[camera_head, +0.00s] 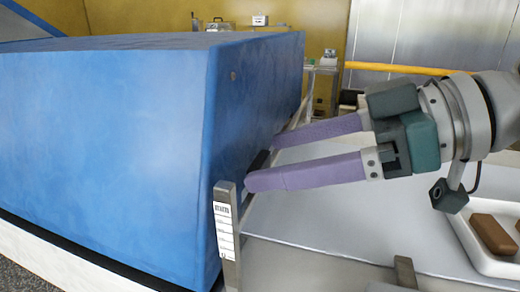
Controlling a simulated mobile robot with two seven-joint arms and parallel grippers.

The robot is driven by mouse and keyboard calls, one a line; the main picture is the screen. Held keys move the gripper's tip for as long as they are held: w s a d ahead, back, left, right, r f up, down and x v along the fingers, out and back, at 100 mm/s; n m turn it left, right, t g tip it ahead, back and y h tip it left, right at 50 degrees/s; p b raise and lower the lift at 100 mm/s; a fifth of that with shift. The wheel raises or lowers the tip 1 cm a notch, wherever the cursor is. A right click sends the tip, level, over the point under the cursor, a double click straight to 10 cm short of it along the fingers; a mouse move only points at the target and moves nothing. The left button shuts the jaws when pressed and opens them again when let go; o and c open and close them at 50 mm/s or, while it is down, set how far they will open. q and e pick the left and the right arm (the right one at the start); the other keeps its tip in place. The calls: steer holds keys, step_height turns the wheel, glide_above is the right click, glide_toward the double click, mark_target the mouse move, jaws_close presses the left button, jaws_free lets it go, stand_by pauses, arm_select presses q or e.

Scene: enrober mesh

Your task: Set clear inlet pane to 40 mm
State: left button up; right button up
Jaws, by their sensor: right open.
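A metal post with a white marked scale (224,235) stands at the near corner of the large blue housing (110,150). I cannot clearly make out the clear inlet pane itself. A small dark bar (259,161) shows at the housing's right side, close to my fingertips; I cannot tell if it belongs to the pane. My right gripper (266,161) reaches in from the right with its two purple fingers apart. Its tips are at the dark bar, one finger on the near side and one on the far side; contact cannot be told. My left gripper is out of view.
A pale flat surface (345,215) lies under my right gripper. A white tray (480,250) with brown bars (492,236) is at the lower right. A short metal post (405,272) stands near the bottom edge. A yellow rail (400,68) runs behind.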

mark_target(262, 160)
steer(key=shift+x, duration=1.7)
steer(key=shift+c, duration=0.3)
jaws_close()
